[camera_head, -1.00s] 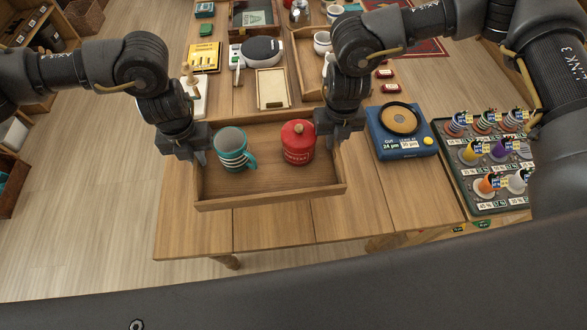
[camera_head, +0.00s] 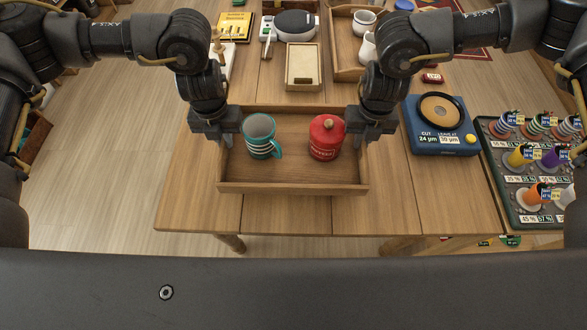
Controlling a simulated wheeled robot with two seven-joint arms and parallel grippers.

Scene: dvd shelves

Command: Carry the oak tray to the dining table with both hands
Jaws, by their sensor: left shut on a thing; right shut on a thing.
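The oak tray (camera_head: 292,189) is a shallow wooden box with raised walls, over the near part of a wooden table (camera_head: 395,205). A teal and white striped mug (camera_head: 259,140) stands upright in it at the left, and a red lidded canister (camera_head: 325,142) stands at the right. My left gripper (camera_head: 225,138) is shut on the tray's left wall. My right gripper (camera_head: 360,138) is shut on its right wall. The fingertips are partly hidden. I cannot tell whether the tray touches the table.
A blue device with a round disc (camera_head: 441,139) stands right of the tray. A dark rack (camera_head: 500,190) of colourful spools is further right. A small wooden tray (camera_head: 303,85), a dark round device (camera_head: 296,24) and white cups (camera_head: 364,22) lie behind. The front table strip is clear.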

